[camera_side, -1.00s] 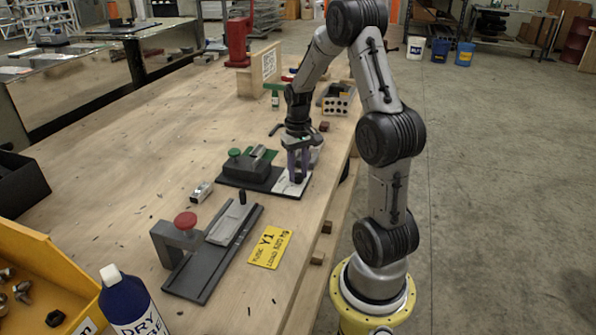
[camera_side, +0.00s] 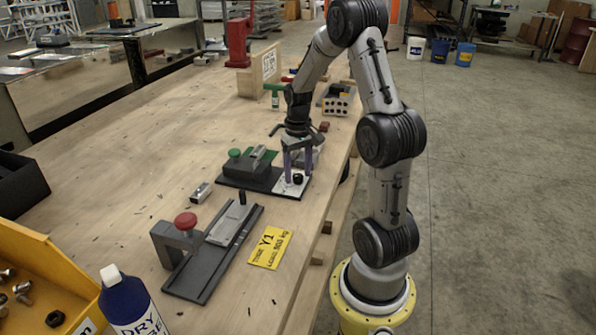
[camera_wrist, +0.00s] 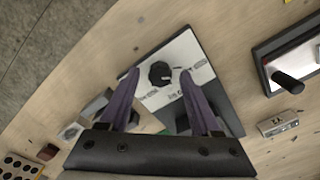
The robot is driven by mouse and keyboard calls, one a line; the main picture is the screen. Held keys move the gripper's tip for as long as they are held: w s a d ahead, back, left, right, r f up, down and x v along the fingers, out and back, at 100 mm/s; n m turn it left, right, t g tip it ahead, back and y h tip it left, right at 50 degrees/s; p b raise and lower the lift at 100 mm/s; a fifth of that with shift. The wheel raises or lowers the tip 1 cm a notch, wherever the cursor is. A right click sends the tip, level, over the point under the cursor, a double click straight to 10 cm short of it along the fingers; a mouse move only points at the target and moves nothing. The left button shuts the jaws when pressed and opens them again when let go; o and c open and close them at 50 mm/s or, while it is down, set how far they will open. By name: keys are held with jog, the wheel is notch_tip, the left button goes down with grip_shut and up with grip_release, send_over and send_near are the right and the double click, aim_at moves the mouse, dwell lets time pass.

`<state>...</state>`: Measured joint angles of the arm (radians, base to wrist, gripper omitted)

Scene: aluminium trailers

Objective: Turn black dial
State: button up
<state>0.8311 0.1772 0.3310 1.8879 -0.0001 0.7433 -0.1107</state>
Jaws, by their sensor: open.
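The black dial (camera_wrist: 160,73) sits on a white labelled plate (camera_wrist: 183,52) on a dark base board in the wrist view. It also shows small in the side view (camera_side: 298,179), just below my fingertips. My gripper (camera_wrist: 160,76) is open, with its two purple fingers spread. In the wrist view the dial appears between the fingertips, near their ends. In the side view my gripper (camera_side: 297,170) is above the white plate, pointing down, and the dial is visible under it. I cannot tell whether either finger touches the dial.
A dark block with a green knob (camera_side: 235,153) stands on the same board, left of my gripper. A fixture with a red button (camera_side: 186,221) and slide rail sits nearer the camera. A yellow card (camera_side: 270,247) lies beside it. Bare wood (camera_side: 110,180) lies to the left.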

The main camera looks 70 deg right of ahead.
aim_at(297, 175)
jog(key=shift+r, duration=0.1)
notch_tip(297, 175, up, 14)
dwell(0.5)
jog(key=shift+f, duration=0.2)
jog(key=w+a+r+n+t+h, duration=0.1)
jog(key=a+r+n+t, duration=0.35)
jog(key=a, duration=1.15)
jog(key=s+a+f+n+t+y, duration=0.1)
jog(key=s+a+f+n, duration=0.1)
jog(key=s+a, duration=0.7)
jog(key=shift+s+a+f+n, duration=0.15)
jog(key=shift+a+f+n, duration=0.15)
jog(key=shift+a+n, duration=0.65)
